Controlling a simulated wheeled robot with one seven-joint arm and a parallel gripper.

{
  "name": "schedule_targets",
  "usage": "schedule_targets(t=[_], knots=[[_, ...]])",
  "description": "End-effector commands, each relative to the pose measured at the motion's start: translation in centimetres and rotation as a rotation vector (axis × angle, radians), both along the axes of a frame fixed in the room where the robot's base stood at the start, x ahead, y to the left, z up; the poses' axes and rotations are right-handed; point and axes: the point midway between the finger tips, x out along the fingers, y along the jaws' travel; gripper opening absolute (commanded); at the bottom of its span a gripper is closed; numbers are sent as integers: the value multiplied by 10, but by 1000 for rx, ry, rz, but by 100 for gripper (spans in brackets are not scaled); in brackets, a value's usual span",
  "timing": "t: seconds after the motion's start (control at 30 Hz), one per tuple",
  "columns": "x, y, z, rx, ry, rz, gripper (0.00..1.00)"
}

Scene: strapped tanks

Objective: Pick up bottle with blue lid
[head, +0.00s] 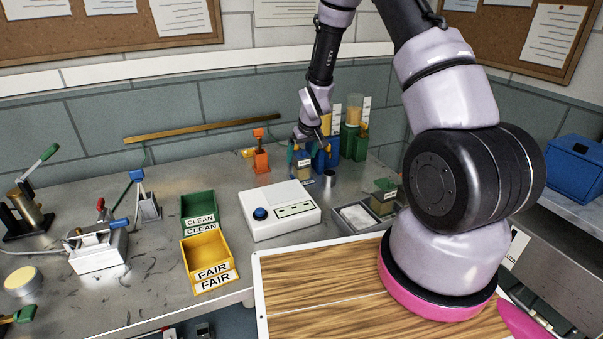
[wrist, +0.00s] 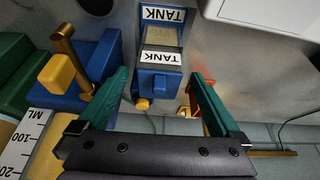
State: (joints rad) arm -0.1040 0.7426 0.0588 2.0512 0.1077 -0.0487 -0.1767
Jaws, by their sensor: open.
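The bottle with the blue lid is a small clear tank with yellowish contents and TANK labels. In the wrist view its blue lid (wrist: 158,83) lies between my fingers and the tank body (wrist: 163,36) shows above it. In the head view the tank (head: 301,166) stands on the bench at the back, partly hidden by my gripper (head: 308,142). In the wrist view my gripper (wrist: 162,78) is open, its two green fingers on either side of the lid with gaps visible. I cannot tell exactly how low the fingertips are against the lid.
A blue stand (wrist: 82,66) with a brass handle is close beside one finger. An orange valve piece (head: 260,160) is on the other side. A white box (head: 280,210) sits in front. A green-lidded tank (head: 384,196) stands right, by a white-topped tray (head: 357,218).

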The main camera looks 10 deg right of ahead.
Motion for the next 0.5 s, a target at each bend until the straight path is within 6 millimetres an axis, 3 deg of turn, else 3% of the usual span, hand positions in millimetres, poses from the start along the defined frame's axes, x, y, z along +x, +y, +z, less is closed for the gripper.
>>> schedule_targets(t=[0.13, 0.37, 0.4, 0.5], knots=[[5, 0, -14, -1, 0, -1, 100], [6, 1, -15, 0, -1, -1, 100], [6, 1, -15, 0, -1, -1, 92], [6, 0, -15, 0, -1, -1, 54]])
